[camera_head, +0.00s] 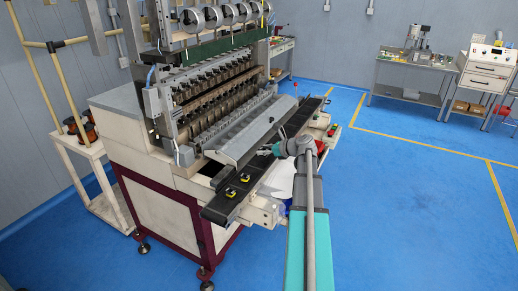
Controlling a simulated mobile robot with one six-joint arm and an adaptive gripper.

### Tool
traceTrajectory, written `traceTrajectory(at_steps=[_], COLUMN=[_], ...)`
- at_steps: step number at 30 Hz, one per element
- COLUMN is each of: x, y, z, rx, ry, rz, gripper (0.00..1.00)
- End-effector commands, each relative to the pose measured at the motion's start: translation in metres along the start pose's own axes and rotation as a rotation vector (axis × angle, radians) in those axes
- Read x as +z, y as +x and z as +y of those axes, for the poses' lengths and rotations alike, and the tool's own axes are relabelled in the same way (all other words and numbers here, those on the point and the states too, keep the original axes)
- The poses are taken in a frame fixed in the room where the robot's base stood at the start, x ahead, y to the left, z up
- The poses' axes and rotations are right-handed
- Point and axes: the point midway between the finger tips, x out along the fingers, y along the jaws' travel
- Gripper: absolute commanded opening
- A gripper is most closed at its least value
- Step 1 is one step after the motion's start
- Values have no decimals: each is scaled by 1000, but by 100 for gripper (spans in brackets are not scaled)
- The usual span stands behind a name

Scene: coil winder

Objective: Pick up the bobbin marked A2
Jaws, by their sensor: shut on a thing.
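Two small black-and-yellow bobbins sit on the dark rail along the front of the winder, a nearer one (230,193) and a farther one (244,177). Their markings are too small to read, so I cannot tell which is A2. My gripper (266,151) is over the rail, farther along and to the right of both bobbins, and apart from them. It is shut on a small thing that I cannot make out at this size.
The coil winder (150,148) fills the left, with a sloped grey cover (250,135) close beside my gripper. A white cart (90,165) stands to its left. A workbench (415,60) and a drawer cabinet (487,72) stand at the back right. The blue floor on the right is clear.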

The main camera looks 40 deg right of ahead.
Motion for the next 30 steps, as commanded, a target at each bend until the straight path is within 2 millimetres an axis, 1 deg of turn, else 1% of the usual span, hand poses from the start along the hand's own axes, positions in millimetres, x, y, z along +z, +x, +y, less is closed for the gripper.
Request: traceTrajectory(at_steps=[1,3,6,9,12,15,19,30], x=[7,6,6,6,6,5,5,4], y=[-13,-31,-52,-68,-82,-91,-98,-100], z=[2,4,6,8,9,9,10,10], rx=[-2,-4,-3,-2,-1,-1,-1,0], ry=[1,2,2,1,1,1,1,0], rz=[0,0,0,0,0,0,0,0], gripper=[11,11,11,11,11,11,11,11])
